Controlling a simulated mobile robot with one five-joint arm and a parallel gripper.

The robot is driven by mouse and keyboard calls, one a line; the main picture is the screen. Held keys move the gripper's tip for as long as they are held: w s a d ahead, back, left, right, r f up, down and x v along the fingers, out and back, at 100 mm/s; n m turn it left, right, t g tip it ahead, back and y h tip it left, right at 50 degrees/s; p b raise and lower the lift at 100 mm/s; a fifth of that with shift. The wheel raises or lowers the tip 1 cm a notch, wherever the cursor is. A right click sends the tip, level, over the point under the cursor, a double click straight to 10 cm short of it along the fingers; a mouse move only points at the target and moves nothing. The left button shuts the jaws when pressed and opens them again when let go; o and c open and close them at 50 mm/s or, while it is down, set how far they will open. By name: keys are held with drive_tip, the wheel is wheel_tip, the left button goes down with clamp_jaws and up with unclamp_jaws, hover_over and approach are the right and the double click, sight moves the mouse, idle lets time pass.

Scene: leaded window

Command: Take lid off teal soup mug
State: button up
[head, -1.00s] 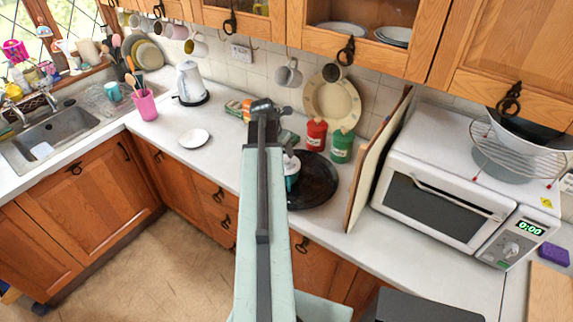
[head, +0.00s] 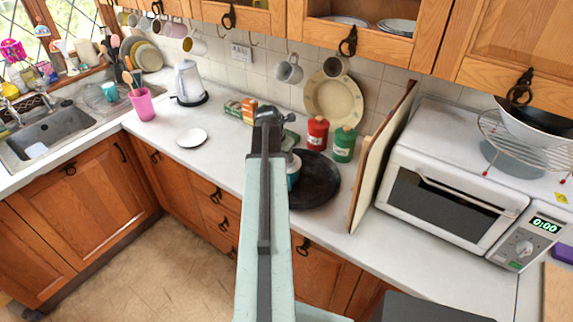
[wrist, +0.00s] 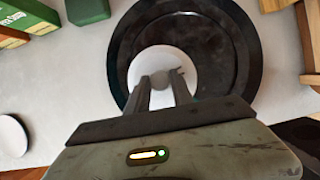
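The teal soup mug (head: 293,178) stands on a round black tray (head: 322,184) on the counter, mostly hidden behind my arm in the head view. In the wrist view its white round lid (wrist: 152,61) is seen from above, with a small grey knob in the middle; the lid hides the mug body. My gripper (wrist: 162,77) is over the lid, its two fingers apart with the knob showing between them. I cannot tell whether the fingers touch the knob. In the head view the gripper is hidden behind my arm.
A small white plate (head: 192,138) lies left on clear counter. Red (head: 317,133) and green (head: 343,145) canisters and small boxes (head: 241,110) stand behind the tray. A board (head: 377,165) leans upright right of the tray, beside a white microwave (head: 455,190).

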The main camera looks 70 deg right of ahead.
clamp_jaws()
wheel_tip(320, 180, up, 10)
drive_tip(key=p, duration=1)
drive_tip(key=shift+w, duration=0.1)
